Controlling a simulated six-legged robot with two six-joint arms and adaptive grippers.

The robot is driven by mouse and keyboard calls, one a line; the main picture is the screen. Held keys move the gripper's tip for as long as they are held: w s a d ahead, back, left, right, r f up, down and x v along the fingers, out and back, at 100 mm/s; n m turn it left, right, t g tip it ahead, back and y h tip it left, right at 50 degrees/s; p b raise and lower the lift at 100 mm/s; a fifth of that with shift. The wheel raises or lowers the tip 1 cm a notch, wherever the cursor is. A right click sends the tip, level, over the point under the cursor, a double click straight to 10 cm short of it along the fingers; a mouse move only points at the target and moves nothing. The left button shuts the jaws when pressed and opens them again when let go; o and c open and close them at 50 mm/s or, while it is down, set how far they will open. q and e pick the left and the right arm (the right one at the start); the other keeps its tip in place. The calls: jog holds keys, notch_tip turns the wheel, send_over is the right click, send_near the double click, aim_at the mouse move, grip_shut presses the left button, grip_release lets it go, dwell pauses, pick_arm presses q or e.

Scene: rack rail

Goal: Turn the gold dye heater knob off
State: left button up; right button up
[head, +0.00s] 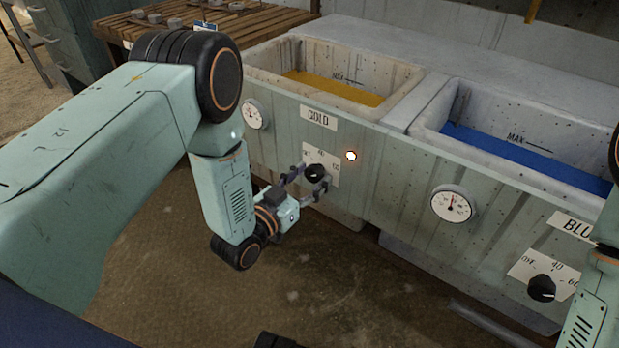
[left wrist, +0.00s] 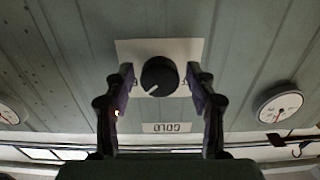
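The gold dye heater knob (head: 315,172) is a round black dial on a white scale plate (head: 321,160) below the GOLD label (head: 319,117). In the left wrist view, which shows the label upside down, the knob (left wrist: 159,76) has a white pointer mark toward the lower left. That is toward the upper right when upright, away from the OFF side. My left gripper (head: 306,185) is open, its two fingers on either side of the knob. In the left wrist view the fingers (left wrist: 160,88) show a small gap on each side. My right gripper is out of view.
A lit lamp (head: 351,156) sits right of the gold plate. A gauge (head: 252,114) is left of it. The blue vat's gauge (head: 452,204) and knob (head: 541,288) are on the right. A slatted wooden table (head: 250,25) stands behind. The floor in front is mostly clear.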

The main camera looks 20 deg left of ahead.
pick_arm(q)
jog(key=c, duration=1)
jog(key=shift+o, duration=0.2)
jog(key=shift+n, duration=0.3)
jog(key=n+p, duration=0.2)
jog(key=n, duration=0.1)
jog(key=shift+r+n, duration=0.1)
jog(key=shift+n, duration=0.2)
jog(key=n+p, duration=0.1)
jog(key=n, duration=0.3)
jog(key=n+p, duration=0.1)
jog(key=n, duration=0.5)
jog(key=shift+d+n+p, duration=0.1)
jog(key=shift+n+p, duration=0.3)
jog(key=n, duration=0.6)
jog(key=shift+s+p, duration=0.1)
jog(key=shift+p, duration=0.3)
jog(key=shift+n, duration=0.4)
